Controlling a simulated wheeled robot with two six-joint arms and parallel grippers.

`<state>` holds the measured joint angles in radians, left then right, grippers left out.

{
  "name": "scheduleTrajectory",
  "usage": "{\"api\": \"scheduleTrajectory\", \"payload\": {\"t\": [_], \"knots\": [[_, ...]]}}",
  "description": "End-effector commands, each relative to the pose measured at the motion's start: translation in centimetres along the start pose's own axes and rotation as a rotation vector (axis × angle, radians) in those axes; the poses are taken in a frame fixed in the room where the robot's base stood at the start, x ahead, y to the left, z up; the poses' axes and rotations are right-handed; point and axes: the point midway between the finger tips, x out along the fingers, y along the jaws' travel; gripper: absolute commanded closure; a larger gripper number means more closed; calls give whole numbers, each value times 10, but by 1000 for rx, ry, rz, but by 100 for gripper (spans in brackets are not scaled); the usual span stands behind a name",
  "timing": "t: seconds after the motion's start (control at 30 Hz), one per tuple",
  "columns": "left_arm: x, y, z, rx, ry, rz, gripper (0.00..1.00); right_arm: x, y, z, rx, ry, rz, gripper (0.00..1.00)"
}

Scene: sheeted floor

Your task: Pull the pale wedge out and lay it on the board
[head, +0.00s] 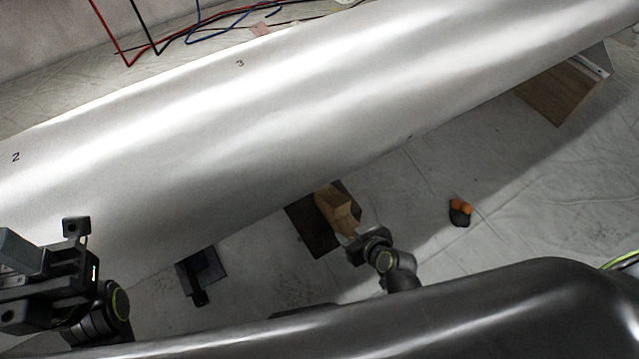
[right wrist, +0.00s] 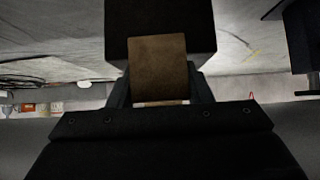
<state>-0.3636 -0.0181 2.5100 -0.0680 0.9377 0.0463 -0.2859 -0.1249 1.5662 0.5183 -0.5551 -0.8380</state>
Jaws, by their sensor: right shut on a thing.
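The wedge (head: 338,210), a tan wooden block, is beside the lower edge of the big pale curved body in the head view. It also shows in the right wrist view (right wrist: 158,68), between my fingers. My right gripper (head: 350,232) is shut on its near end. A dark square board (head: 308,226) lies on the floor around and under the wedge; I cannot tell whether they touch. In the right wrist view a dark block (right wrist: 198,32) sits behind the wedge. My left gripper (head: 40,265) is at the far left, away from the wedge, its jaws unclear.
The long pale curved body (head: 300,100) crosses the head view. A wooden support (head: 562,92) stands under its right end. A black bracket-like thing (head: 200,270) lies left of the board. An orange and black item (head: 460,211) lies to the right. Sheeted floor between them is clear.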

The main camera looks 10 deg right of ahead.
Motion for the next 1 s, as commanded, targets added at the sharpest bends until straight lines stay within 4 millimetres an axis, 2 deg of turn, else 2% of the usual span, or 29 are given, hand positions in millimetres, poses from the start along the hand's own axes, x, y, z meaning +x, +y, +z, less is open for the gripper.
{"api": "scheduleTrajectory", "payload": {"t": [0.8,1.0], "knots": [[1,0,0,0,0,0,64,-52,0,40,1,0,1,78],[0,0,0,0,0,0,64,-59,0,44,-1,2,1,78]]}}
